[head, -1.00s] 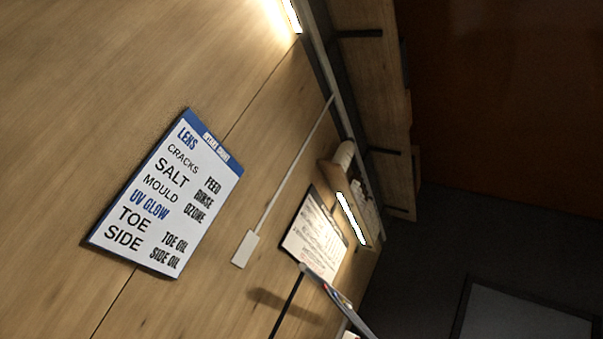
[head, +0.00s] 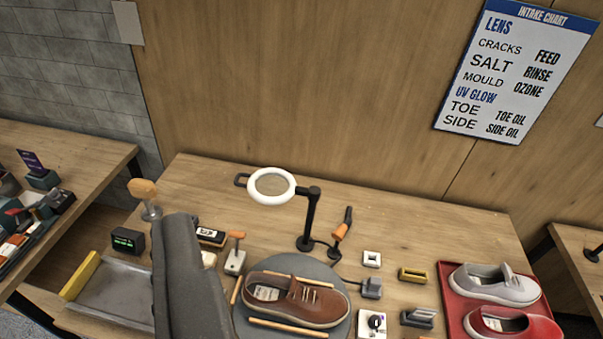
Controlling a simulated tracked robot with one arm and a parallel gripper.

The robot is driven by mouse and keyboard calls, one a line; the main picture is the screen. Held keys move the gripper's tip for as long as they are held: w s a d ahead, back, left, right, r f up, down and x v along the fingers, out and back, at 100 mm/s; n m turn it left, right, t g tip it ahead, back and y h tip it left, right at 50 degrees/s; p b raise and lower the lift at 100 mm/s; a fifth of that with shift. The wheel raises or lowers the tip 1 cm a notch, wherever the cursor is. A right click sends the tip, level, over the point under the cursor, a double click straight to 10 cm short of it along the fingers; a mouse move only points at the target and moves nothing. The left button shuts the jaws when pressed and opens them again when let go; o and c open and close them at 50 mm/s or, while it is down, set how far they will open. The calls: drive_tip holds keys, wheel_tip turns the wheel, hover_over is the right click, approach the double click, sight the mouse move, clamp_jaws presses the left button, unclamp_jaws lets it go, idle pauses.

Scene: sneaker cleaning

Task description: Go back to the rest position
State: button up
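My gripper is not in view; a dark grey arm link, which looks like mine, rises at the lower left of centre and hides part of the bench. A brown leather shoe (head: 292,299) lies toe to the right on a round grey turntable (head: 331,270) on the wooden workbench (head: 440,222). Wooden rods lie beside the shoe. A ring magnifier lamp (head: 271,200) stands behind it on a black post. A red tray (head: 458,308) at the right holds a pale grey shoe (head: 494,284) and a red and white shoe (head: 512,322).
An intake chart (head: 517,70) hangs on the wooden back wall. A grey tray (head: 116,292) with a yellow edge sits at the bench's left. An orange-handled tool (head: 341,232), a yellow block (head: 412,275) and small devices surround the turntable. A side table (head: 75,150) stands left.

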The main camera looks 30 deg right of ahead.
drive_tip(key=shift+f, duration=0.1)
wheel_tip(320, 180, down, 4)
drive_tip(key=b, duration=0.4)
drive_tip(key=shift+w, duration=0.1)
idle(0.9)
